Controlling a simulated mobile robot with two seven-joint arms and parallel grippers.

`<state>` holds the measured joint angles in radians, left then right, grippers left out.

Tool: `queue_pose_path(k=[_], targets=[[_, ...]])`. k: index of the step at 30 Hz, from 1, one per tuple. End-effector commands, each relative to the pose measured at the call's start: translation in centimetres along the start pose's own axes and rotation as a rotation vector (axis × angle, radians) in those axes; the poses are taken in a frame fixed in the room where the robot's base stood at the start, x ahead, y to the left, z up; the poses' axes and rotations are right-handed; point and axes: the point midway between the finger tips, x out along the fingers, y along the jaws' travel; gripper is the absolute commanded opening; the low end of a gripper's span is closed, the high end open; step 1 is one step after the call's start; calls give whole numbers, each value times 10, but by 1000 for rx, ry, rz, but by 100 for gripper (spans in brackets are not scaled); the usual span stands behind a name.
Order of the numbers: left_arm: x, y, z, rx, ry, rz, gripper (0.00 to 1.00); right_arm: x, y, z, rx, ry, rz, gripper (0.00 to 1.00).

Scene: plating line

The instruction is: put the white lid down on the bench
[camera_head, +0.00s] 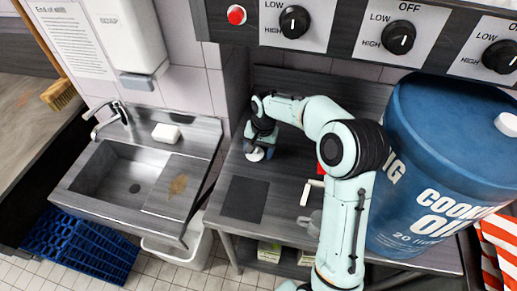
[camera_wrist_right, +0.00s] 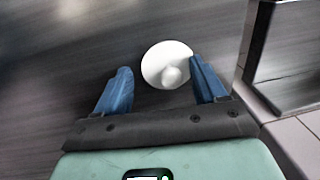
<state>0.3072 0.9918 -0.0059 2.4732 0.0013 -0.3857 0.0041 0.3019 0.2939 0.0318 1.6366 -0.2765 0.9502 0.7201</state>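The white lid (camera_wrist_right: 167,64) is a round disc with a small knob on top. It lies knob up, apparently on the dark grey bench (camera_wrist_right: 60,50). My right gripper (camera_head: 259,143) is at the back left of the bench, with the lid (camera_head: 255,155) just below it in the head view. In the wrist view its two blue fingers are wide apart. The lid sits ahead of and between the fingertips, nearer the right-hand finger; whether it touches that finger I cannot tell. The gripper hides part of the lid in the head view. My left gripper is not in view.
A dark square mat (camera_head: 244,199) lies in front of the lid. A big blue cooking oil drum (camera_head: 430,160) stands to the right. A white handle (camera_head: 304,194) and a grey cup (camera_head: 315,223) are partly behind my arm. A sink (camera_head: 120,175) is to the left.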

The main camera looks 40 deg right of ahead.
Motion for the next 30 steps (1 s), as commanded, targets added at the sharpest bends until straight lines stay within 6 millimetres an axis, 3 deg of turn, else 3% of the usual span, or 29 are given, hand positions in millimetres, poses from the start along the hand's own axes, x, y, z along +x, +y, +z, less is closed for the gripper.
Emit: queue_pose_path(k=[8,21,30], targets=[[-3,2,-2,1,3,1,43,-16,-1,-1,0,3,-2,71],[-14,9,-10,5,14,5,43,-104,-1,-1,1,4,-3,71],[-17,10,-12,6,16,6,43,-123,0,0,0,0,0,71]])
